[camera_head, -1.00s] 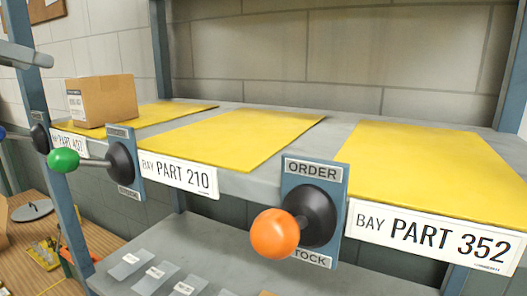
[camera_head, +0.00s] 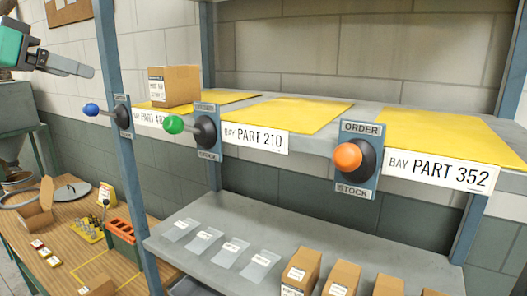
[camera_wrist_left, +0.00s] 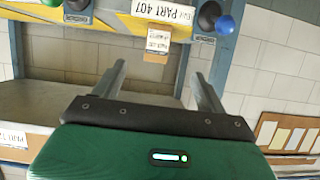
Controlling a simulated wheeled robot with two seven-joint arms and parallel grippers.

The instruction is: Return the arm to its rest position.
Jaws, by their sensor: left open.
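My left gripper (camera_head: 62,66) shows at the upper left of the head view, its fingers pointing right toward the shelf. It holds nothing and is clear of the levers. In the left wrist view its two fingers (camera_wrist_left: 160,88) stand apart with nothing between them. Ahead of them, upside down, is the shelf edge with the blue lever knob (camera_wrist_left: 225,24). The right gripper does not show in any view.
The shelf edge carries levers with blue (camera_head: 92,110), green (camera_head: 173,124) and orange (camera_head: 348,157) knobs. A cardboard box (camera_head: 174,86) stands on a yellow mat. Below are a lower shelf (camera_head: 195,222) with boxes and a cluttered wooden bench (camera_head: 75,210).

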